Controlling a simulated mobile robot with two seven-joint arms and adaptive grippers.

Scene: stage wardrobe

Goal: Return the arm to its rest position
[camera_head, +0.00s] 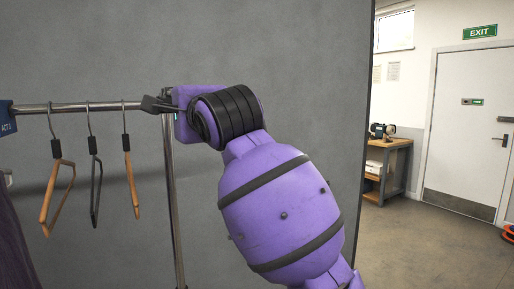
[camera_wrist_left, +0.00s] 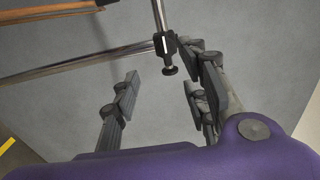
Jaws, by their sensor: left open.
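My purple left arm (camera_head: 282,205) rises from the bottom of the head view and bends toward the clothes rail. Its left gripper (camera_head: 158,104) is at the rail's right end, small and partly hidden by the wrist. My right gripper is not in view.
Several hangers hang on the metal rail (camera_head: 68,107), left of the upright post (camera_head: 174,215). Dark clothing (camera_head: 14,245) hangs at the far left. A grey wall panel (camera_head: 300,60) stands behind. A workbench (camera_head: 389,165) and a white door (camera_head: 468,130) are at right, with open floor before them.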

